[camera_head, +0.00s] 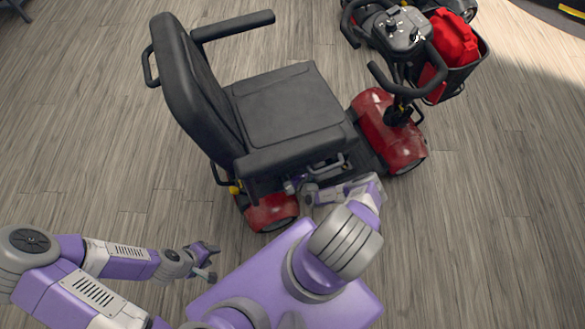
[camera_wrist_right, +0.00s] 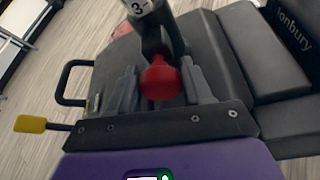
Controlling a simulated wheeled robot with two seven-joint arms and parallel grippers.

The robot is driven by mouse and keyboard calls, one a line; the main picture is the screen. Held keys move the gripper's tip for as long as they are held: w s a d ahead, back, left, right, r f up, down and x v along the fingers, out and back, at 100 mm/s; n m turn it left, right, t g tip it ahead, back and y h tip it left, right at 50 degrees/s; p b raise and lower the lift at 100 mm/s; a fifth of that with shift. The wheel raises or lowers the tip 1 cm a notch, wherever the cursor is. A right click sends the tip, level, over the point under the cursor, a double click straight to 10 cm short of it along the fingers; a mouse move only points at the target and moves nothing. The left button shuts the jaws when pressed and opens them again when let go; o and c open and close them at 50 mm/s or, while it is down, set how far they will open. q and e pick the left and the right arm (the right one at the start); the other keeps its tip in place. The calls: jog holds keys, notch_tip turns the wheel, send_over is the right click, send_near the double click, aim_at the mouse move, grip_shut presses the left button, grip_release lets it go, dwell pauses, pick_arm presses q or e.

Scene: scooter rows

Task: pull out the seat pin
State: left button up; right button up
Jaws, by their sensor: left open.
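The scooter's black seat (camera_head: 288,108) stands in the middle of the head view, facing right. In the right wrist view a round red knob (camera_wrist_right: 160,80) shows on a dark post marked with a 3; I take it for the seat pin's knob. My right gripper (camera_wrist_right: 160,92) has one finger on each side of this knob. Whether the fingers press on it I cannot tell. My left gripper (camera_head: 210,262) is open and empty, above the floor at lower left.
The scooter's red rear cover (camera_head: 270,212) and red front deck (camera_head: 392,135) are close to my right arm. A near armrest (camera_head: 297,152) overhangs it. A yellow-tipped lever (camera_wrist_right: 28,124) sticks out at left. The handlebar console (camera_head: 398,30) and basket are farther right. Floor is clear at lower right.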

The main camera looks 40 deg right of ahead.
grip_shut()
jog(key=s, duration=0.1)
jog(key=s+a+p, duration=0.1)
jog(key=s, duration=0.1)
jog(key=shift+s+f, duration=0.1)
jog(key=shift+s, duration=0.2)
jog(key=o, duration=0.8)
grip_release()
jog(key=shift+c, duration=0.2)
jog(key=p+v, duration=0.3)
jog(key=v, duration=0.4)
jog(key=shift+s+p, duration=0.3)
jog(key=shift+a, duration=0.1)
